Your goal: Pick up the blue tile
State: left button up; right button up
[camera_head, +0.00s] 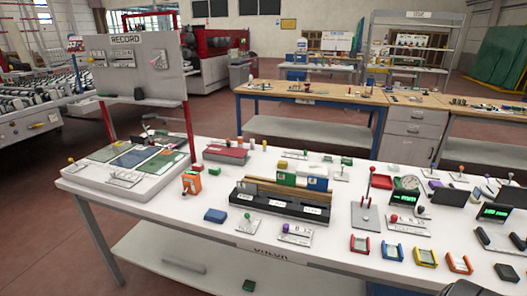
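A small blue block (215,215) lies flat on the white table near its front edge, left of a black rack. A blue upright piece with a pale label (317,183) stands at the right in the wooden-backed black rack (282,203). I cannot tell for certain which of the two is the blue tile. A flat blue panel (133,157) also lies on the board at the table's left. Neither of my grippers can be made out in the head view. A dark shape at the bottom right edge is too cut off to identify.
The white table (190,238) is crowded. An orange box (191,183) stands behind the blue block. Several coloured trays and dark displays fill the right. The front-left tabletop is clear.

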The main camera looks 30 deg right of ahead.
aim_at(315, 183)
jog(key=z, duration=1.5)
